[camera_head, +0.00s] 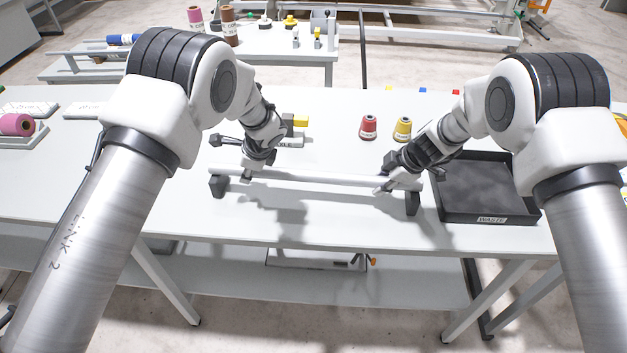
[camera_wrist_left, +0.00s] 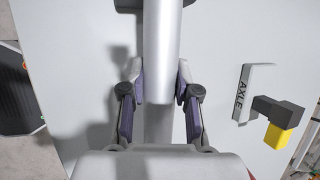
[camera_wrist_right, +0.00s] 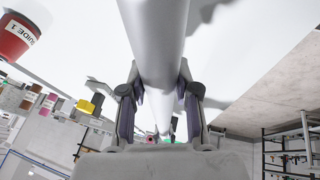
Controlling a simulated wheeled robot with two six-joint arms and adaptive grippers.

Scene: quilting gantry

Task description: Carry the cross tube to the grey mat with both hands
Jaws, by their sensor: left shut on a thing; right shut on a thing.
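The cross tube (camera_head: 320,179) is a long pale tube lying left to right over the front of the white table. Its ends are over two dark support blocks (camera_head: 218,187); I cannot tell whether it touches them. My left gripper (camera_head: 246,175) is shut on the tube near its left end, and the tube runs between its fingers in the left wrist view (camera_wrist_left: 160,45). My right gripper (camera_head: 384,187) is shut on it near its right end; the tube also shows in the right wrist view (camera_wrist_right: 158,40). I cannot make out a grey mat.
A black tray marked WASTE (camera_head: 492,220) stands right of the tube. A red cone (camera_head: 368,127) and a yellow cone (camera_head: 403,129) stand behind it. A holder marked AXLE (camera_wrist_left: 240,95) lies behind my left gripper. The tabletop between the arms is mostly clear.

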